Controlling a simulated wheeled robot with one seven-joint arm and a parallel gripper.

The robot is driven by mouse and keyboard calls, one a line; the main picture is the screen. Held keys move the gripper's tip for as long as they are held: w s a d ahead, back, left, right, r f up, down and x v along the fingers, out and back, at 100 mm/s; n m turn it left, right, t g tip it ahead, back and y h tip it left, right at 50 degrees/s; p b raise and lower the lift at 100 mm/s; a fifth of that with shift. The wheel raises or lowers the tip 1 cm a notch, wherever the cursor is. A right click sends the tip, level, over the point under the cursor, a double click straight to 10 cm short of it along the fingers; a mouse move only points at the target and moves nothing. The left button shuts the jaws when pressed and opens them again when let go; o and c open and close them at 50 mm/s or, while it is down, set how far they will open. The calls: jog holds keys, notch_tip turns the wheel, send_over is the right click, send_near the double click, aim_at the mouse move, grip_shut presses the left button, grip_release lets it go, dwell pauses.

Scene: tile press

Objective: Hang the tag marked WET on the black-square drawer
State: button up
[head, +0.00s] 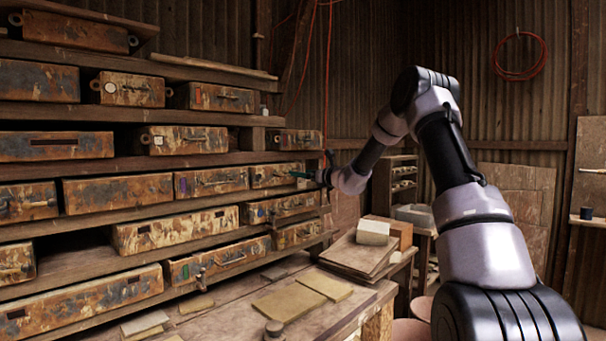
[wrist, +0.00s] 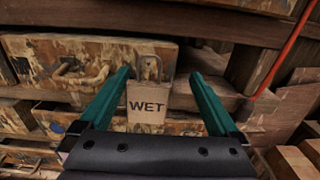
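The WET tag (wrist: 147,106), a pale plate with dark letters, hangs upright below a metal hook (wrist: 151,68) at the right end of a rusty drawer front (wrist: 110,52). My gripper (wrist: 160,80) is open, with one teal finger on each side of the tag. The left finger is close to the tag's edge; a wider gap shows on the right. In the head view my gripper (head: 303,175) is at the right end of this drawer (head: 272,180). A dark mark shows at the drawer's left end, but I cannot tell its shape surely.
A drawer with a blue mark (head: 280,207) sits below. Shelf boards run close above and below my gripper. A red cord (wrist: 283,45) hangs at right.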

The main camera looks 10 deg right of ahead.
jog(key=shift+s+a+f, duration=0.1)
jog(key=shift+a+f, duration=0.05)
jog(key=shift+a, duration=0.4)
jog(key=shift+s+a+f, duration=0.1)
jog(key=shift+a+f, duration=0.05)
jog(key=shift+a, duration=0.4)
jog(key=shift+s+d+f, duration=0.3)
jog(key=shift+s+d, duration=0.05)
jog(key=shift+s, duration=0.05)
jog(key=w+d+r+v, duration=0.1)
jog(key=v, duration=0.9)
jog(key=s+a+r+n+g, duration=0.4)
jog(key=s+n, duration=0.3)
jog(key=s, duration=0.4)
jog(key=s+a+r+n+g, duration=0.1)
jog(key=s+a+n+g, duration=0.4)
jog(key=s, duration=0.5)
jog(key=s+d+n+h, duration=0.2)
jog(key=s+d+n, duration=0.1)
jog(key=s, duration=0.5)
jog(key=s+d+f+n+h, duration=0.1)
jog(key=s+d+n+h, duration=0.1)
jog(key=s+n, duration=0.3)
jog(key=s+d+f+n+t+h, duration=0.1)
jog(key=s+d+n+h, duration=0.2)
jog(key=s, duration=0.8)
jog(key=shift+s+d+n+h, duration=0.4)
jog(key=shift+n+h, duration=0.3)
jog(key=shift+n, duration=0.3)
